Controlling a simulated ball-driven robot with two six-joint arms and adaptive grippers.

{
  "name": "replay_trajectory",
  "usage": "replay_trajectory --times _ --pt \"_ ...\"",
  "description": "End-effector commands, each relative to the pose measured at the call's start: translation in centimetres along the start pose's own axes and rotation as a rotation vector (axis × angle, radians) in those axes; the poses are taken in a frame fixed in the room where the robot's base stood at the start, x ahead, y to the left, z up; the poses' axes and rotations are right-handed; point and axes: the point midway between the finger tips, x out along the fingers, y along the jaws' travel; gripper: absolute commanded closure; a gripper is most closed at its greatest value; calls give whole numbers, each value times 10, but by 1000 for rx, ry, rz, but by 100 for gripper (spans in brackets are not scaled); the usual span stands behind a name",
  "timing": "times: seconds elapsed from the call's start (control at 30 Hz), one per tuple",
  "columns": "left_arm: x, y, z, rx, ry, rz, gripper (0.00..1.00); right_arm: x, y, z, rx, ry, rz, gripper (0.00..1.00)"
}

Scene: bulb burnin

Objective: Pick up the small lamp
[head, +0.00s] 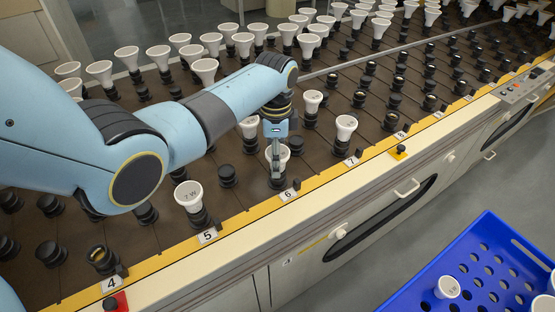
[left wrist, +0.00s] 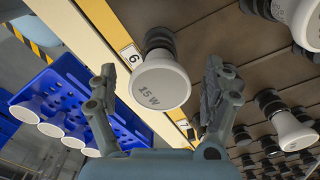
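A white lamp marked "15 W" (left wrist: 160,86) sits upright in a black socket near the label 6 (left wrist: 132,56). In the head view this lamp (head: 285,153) is partly hidden by my left gripper. My left gripper (head: 276,165) points down over it, and in the left wrist view the gripper (left wrist: 158,88) is open, with one finger on each side of the lamp head and visible gaps. My right gripper is not in view.
Many white lamps and empty black sockets (head: 227,176) fill the brown rack. A blue perforated crate (head: 487,225) holding lamps (head: 447,288) is at lower right.

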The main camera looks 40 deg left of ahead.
Motion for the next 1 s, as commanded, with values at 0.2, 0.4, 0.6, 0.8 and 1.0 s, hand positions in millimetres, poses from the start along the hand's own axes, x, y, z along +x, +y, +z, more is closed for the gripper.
replay_trajectory --times 0.2,0.4,0.6,0.8,1.0 --pt "0 0 0 0 0 0 45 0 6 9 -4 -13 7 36" --pt "0 0 0 0 0 0 71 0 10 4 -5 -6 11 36" --pt "0 0 0 0 0 0 78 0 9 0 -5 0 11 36" --pt "-7 -1 0 0 0 -1 79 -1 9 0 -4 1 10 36" --pt "-34 -2 -1 0 2 -4 79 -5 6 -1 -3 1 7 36"
